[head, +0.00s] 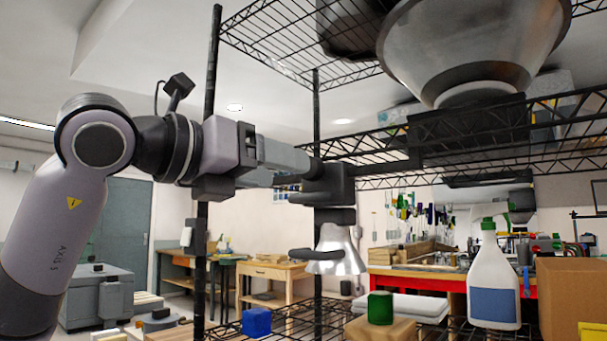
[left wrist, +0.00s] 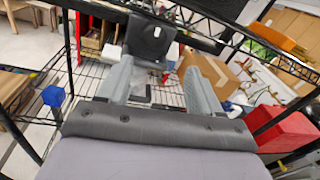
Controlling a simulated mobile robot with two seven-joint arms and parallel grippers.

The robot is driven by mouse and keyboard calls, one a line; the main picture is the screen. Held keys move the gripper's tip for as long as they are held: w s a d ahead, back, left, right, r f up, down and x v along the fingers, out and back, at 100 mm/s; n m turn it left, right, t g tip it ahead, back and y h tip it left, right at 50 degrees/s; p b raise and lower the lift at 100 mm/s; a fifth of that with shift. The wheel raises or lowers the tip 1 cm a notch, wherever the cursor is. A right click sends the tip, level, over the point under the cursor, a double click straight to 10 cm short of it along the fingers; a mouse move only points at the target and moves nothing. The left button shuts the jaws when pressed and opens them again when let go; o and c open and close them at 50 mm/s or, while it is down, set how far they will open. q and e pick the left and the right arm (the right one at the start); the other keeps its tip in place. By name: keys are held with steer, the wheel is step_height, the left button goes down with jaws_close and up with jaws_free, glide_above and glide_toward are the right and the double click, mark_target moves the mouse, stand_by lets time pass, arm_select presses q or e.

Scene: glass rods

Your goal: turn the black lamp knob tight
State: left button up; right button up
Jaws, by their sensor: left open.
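The lamp hangs from the wire shelf, with a black body (head: 328,187) and a shiny silver shade (head: 336,252) facing down. My left gripper (head: 306,167) reaches in from the left at the height of the lamp's upper part. In the left wrist view its two grey fingers (left wrist: 158,68) are apart, with nothing clearly gripped between them. Whether a finger touches the lamp I cannot tell. My right gripper is not in view.
A black rack post (head: 210,180) stands near my left arm. Below are a blue block (head: 257,321), a green block (head: 380,308), a spray bottle (head: 493,285) and a cardboard box (head: 572,295).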

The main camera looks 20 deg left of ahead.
mark_target(314, 170)
arm_select(q)
steer(key=w+d+r+p, duration=0.1)
steer(key=w, duration=0.5)
steer(key=shift+d+r+n+t+y+p, duration=0.15)
steer(key=shift+d+n+t+y+p, duration=0.15)
steer(key=shift+y+p, duration=0.1)
steer(key=c, duration=1.1)
